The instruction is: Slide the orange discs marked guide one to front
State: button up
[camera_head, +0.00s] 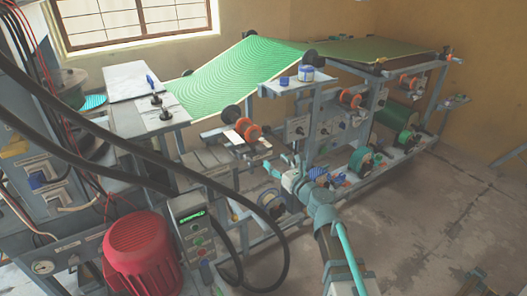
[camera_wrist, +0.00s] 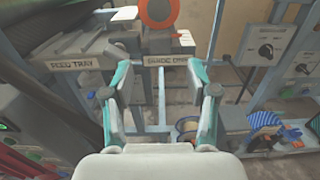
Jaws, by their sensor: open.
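A pair of orange discs (camera_head: 247,132) sits on a short shaft with black end rollers, on the near part of the press frame. In the wrist view an orange disc (camera_wrist: 158,12) is cut off at the top edge, above a grey block whose label (camera_wrist: 168,60) appears to read "guide one". My gripper (camera_head: 286,168) is in front of and below these discs in the head view. In the wrist view my gripper (camera_wrist: 160,75) has its fingers wide apart, with nothing held between them. The label lies beyond the fingertips, and the discs are not touched.
Other orange discs (camera_head: 350,98) sit farther along the frame, with more (camera_head: 408,83) behind. A block labelled "feed tray" (camera_wrist: 76,63) is left of the guide label. A dial box (camera_wrist: 266,45) stands right. A red motor (camera_head: 140,255) and hanging black cables occupy the near left.

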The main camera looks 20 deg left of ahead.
aim_at(264, 151)
jog(key=x, duration=0.8)
jog(key=shift+w+a+p, duration=0.2)
jog(key=shift+a+p, duration=0.1)
grip_shut()
